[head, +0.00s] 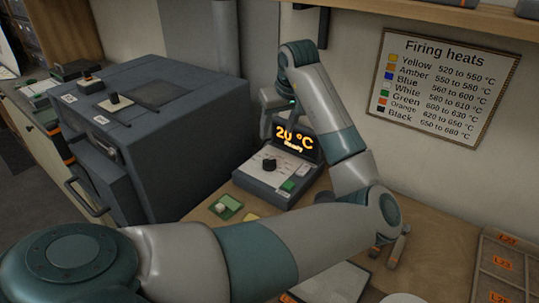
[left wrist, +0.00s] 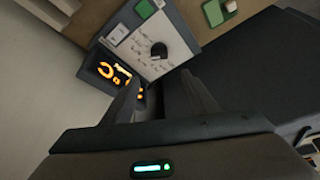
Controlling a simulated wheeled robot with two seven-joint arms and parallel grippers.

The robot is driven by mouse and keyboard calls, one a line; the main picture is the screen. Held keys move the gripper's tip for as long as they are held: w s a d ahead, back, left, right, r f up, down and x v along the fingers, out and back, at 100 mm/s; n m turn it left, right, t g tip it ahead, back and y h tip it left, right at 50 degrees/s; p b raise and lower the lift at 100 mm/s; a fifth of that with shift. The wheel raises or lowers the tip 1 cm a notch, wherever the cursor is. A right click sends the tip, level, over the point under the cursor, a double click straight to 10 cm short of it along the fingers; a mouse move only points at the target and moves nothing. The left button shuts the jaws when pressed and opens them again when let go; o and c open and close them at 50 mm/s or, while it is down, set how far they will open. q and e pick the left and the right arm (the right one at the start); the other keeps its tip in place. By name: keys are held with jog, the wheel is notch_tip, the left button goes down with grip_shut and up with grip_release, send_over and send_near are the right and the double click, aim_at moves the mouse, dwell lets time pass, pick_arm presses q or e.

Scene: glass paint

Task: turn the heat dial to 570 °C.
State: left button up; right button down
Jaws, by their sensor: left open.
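The heat dial (head: 269,164) is a black knob on the pale, sloping face of the control box (head: 262,187). In the left wrist view the dial (left wrist: 158,50) stands beyond my fingertips, with small scale marks around it too fine to read. The lit display (head: 297,139) reads 20 °C with a smaller line that looks like "Ready". My left gripper (head: 269,126) is above the back of the box. In the left wrist view my left gripper (left wrist: 163,92) is open, its fingers apart with nothing between them, and clear of the dial. My right gripper is not seen.
A large grey kiln (head: 160,135) stands left of the control box. The box has a green button (head: 288,185) and a white one. A green-and-white item (head: 227,206) lies in front. A firing heats chart (head: 442,88) hangs on the wall. A compartment tray (head: 503,262) sits at right.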

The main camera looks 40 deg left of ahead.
aim_at(270, 160)
pick_arm(q)
jog(key=p+x, duration=0.3)
jog(key=x, duration=1.2)
jog(key=shift+p, duration=0.3)
jog(key=c, duration=1.1)
jog(key=shift+o, duration=0.2)
